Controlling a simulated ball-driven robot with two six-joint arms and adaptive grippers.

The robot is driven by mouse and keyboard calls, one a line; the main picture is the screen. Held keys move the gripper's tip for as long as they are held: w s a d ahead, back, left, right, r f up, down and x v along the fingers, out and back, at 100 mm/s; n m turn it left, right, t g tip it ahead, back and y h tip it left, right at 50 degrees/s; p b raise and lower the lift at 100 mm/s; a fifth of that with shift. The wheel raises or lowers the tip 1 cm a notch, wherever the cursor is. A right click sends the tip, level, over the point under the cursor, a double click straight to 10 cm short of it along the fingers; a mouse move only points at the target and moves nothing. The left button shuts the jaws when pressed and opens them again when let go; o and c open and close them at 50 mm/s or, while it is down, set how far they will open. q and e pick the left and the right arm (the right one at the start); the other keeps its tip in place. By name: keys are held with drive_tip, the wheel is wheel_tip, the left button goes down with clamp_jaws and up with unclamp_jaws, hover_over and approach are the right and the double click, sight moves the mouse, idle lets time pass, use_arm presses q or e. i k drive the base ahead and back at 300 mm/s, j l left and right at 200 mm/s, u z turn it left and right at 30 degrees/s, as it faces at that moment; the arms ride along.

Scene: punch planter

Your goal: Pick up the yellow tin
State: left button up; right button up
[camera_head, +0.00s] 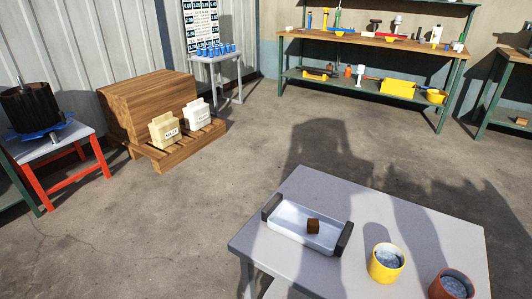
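The yellow tin (386,264) stands upright on the grey table (350,191) at the lower right. Its open top shows a grey filling. A red-brown tin (452,285) with a similar grey filling stands to its right, partly cut off by the bottom edge. Neither of my grippers shows in the head view.
A workbench (372,42) with tools and yellow bins stands along the back wall. A wooden crate (146,101) with two labelled bags and a red-legged stand (62,146) are at the left. The concrete floor between is clear.

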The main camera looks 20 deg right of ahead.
sight(387, 262)
drive_tip(key=u, duration=10.55)
drive_tip(key=j+z, duration=0.1)
drive_tip(key=j, duration=0.2)
drive_tip(key=k+j+z, duration=0.1)
drive_tip(key=j, duration=0.2)
drive_tip(key=k+j+z, duration=0.1)
drive_tip(key=j, duration=0.2)
